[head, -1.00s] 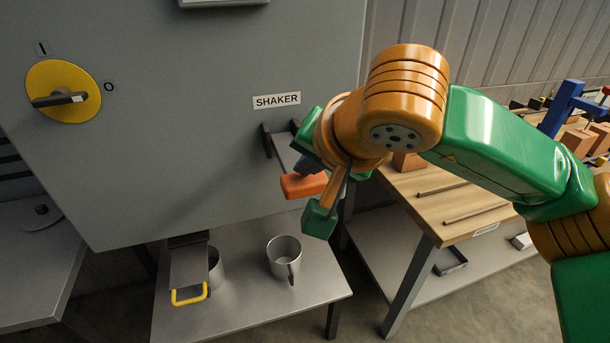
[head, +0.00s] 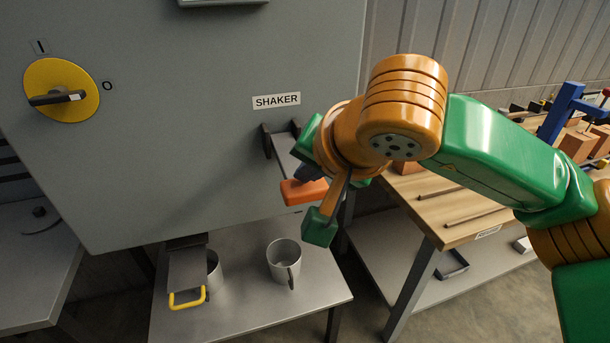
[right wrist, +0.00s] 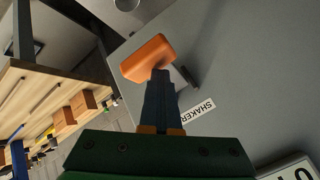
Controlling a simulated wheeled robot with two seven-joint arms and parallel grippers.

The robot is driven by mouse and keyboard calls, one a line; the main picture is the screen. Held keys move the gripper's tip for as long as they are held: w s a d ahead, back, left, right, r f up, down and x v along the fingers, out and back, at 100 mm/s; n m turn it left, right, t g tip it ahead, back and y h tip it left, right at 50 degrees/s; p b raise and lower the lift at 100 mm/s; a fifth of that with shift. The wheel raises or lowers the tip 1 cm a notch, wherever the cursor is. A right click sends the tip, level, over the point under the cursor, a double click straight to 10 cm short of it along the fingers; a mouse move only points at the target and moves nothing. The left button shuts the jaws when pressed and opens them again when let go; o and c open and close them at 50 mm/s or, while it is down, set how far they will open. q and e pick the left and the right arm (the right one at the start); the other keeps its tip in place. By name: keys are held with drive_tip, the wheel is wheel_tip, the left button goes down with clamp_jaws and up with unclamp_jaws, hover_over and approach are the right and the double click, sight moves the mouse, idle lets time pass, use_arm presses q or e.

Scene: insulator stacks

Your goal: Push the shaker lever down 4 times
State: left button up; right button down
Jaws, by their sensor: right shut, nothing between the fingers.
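The shaker lever has an orange handle (head: 303,190) on a grey arm. The arm runs from a dark bracket beside the SHAKER label (head: 276,100) on the grey cabinet. My right gripper (head: 309,173) has its dark blue fingers shut and empty, right at the handle's top side. In the right wrist view, the shut fingers (right wrist: 160,78) reach the orange handle (right wrist: 147,58) and overlap its edge. They look to be touching it, but a small gap cannot be ruled out. My right wrist hides part of the lever arm. My left gripper is not in view.
A yellow rotary switch (head: 62,91) is on the cabinet at left. A wooden workbench (head: 440,200) with bricks stands at right, behind my right arm.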

sight(307, 191)
drive_tip(key=shift+f+b, duration=1.55)
drive_tip(key=shift+f, duration=0.2)
idle(1.0)
idle(0.5)
drive_tip(key=shift+s+r+p, duration=0.15)
drive_tip(key=shift+r+p, duration=1.35)
drive_tip(key=shift+r, duration=0.35)
drive_tip(key=shift+w+r+p, duration=0.25)
drive_tip(key=shift+r+p, duration=0.95)
drive_tip(key=shift+r, duration=0.1)
drive_tip(key=shift+r, duration=0.1)
wheel_tip(307, 191, up, 5)
drive_tip(key=p, duration=0.4)
idle(0.5)
